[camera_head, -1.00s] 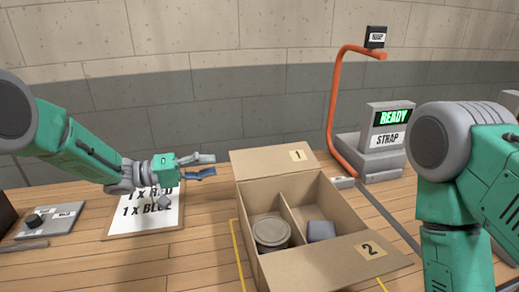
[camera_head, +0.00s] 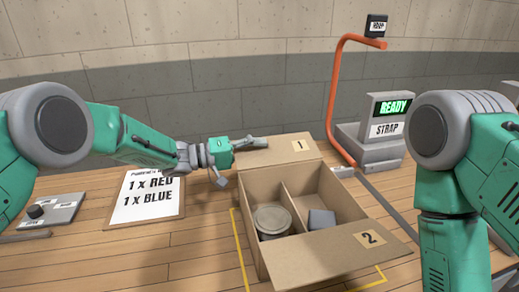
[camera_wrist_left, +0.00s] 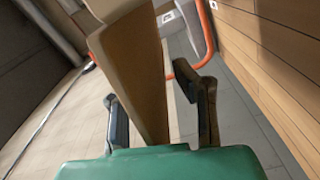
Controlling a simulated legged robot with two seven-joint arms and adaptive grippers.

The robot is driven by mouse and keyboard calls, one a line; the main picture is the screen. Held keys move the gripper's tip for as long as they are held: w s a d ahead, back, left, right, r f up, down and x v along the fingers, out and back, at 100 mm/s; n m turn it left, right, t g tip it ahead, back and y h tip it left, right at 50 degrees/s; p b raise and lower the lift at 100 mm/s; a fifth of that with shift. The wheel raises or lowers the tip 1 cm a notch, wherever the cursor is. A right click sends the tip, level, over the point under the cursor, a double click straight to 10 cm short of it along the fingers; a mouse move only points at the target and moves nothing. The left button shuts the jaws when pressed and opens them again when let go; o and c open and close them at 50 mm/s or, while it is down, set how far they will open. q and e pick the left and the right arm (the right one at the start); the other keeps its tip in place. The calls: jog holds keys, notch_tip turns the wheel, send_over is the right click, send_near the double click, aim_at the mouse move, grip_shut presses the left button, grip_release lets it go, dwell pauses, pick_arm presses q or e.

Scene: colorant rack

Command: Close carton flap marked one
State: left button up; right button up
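The open cardboard carton (camera_head: 330,205) stands on the wooden table with two compartments. Its flap marked 1 (camera_head: 280,152) is folded outward at the far side, and its flap marked 2 (camera_head: 345,252) is folded outward at the near side. My left gripper (camera_head: 258,143) is at the left end of flap 1, overlapping it in the head view. In the left wrist view the gripper (camera_wrist_left: 160,108) has its fingers apart, with a cardboard panel (camera_wrist_left: 138,75) showing between them; I cannot tell whether they touch it. My right gripper is not in view.
A round tin (camera_head: 272,219) and a grey block (camera_head: 321,220) sit in separate compartments. An order sheet (camera_head: 150,195) lies left of the carton. An orange-framed strap machine (camera_head: 380,135) showing READY stands behind right. Yellow lines mark the table around the carton.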

pick_arm(q)
jog(key=shift+a, duration=0.7)
grip_shut()
jog(key=shift+d, duration=0.55)
jog(key=shift+s+d+r+m, duration=0.1)
jog(key=shift+r+m, duration=0.05)
jog(key=shift+m, duration=0.15)
jog(key=shift+s+a+r+m, duration=0.15)
jog(key=shift+r+m, duration=0.15)
jog(key=shift+m, duration=0.3)
jog(key=shift+s+a+r+m, duration=0.15)
jog(key=shift+r+m, duration=0.15)
jog(key=shift+m, duration=0.3)
jog(key=m, duration=0.1)
jog(key=s+r+m+p, duration=0.1)
jog(key=shift+d+m, duration=0.2)
jog(key=shift+m, duration=0.1)
jog(key=shift+s+r+p, duration=0.1)
jog(key=shift+p, duration=0.35)
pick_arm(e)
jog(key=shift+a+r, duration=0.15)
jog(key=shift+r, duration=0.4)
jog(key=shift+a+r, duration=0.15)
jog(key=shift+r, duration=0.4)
pick_arm(q)
jog(key=shift+s+d, duration=0.1)
jog(key=shift+r, duration=0.3)
